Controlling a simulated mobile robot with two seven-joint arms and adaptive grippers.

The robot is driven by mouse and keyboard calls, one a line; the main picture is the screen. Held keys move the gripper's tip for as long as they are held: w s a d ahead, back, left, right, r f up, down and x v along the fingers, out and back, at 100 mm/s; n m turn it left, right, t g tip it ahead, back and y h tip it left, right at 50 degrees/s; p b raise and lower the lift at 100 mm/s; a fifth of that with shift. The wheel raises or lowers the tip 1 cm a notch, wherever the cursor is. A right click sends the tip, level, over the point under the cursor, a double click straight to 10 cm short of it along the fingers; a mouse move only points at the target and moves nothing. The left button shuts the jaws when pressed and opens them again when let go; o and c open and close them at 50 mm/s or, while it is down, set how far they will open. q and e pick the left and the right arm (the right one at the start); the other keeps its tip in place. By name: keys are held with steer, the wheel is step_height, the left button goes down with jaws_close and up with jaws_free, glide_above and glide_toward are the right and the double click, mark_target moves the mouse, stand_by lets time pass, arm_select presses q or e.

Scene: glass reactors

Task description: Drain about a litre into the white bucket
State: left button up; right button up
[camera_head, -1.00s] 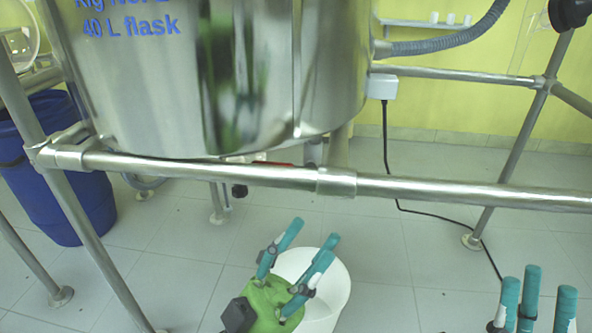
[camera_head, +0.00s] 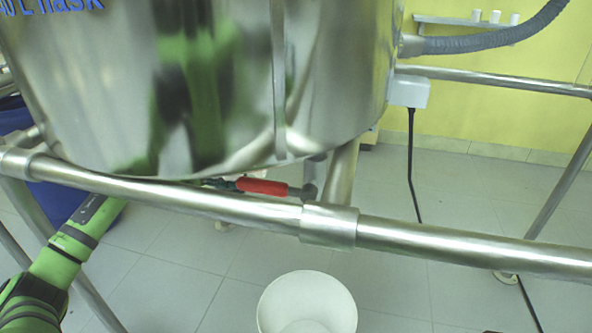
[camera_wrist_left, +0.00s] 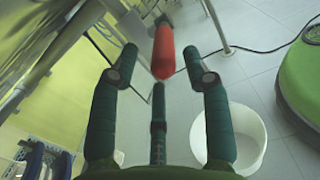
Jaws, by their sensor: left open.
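The white bucket (camera_head: 307,300) stands on the floor below the steel vessel (camera_head: 240,80); in the left wrist view it shows at the lower right (camera_wrist_left: 248,140). A red valve handle (camera_head: 262,187) sits under the vessel, just behind the frame's front bar. My left arm comes in from the left and passes behind that bar; the bar and vessel hide much of its gripper. In the left wrist view my left gripper (camera_wrist_left: 160,76) is open, its fingers spread around the line of the red handle (camera_wrist_left: 164,52). No grip shows. My right gripper is out of view.
The steel front bar (camera_head: 430,243) crosses in front of the handle. A blue drum (camera_head: 75,205) stands at the left behind a frame leg. A black cable (camera_head: 412,165) hangs from a white box (camera_head: 409,92). Floor beside the bucket is clear.

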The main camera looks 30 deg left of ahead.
mark_target(280, 190)
arm_select(q)
steer(key=shift+w+d+f+m+g, duration=0.1)
steer(key=shift+d+m+g, duration=0.25)
steer(key=shift+d, duration=0.35)
steer(key=b+x, duration=0.1)
steer(key=x, duration=0.4)
steer(key=shift+d, duration=0.4)
jaws_close()
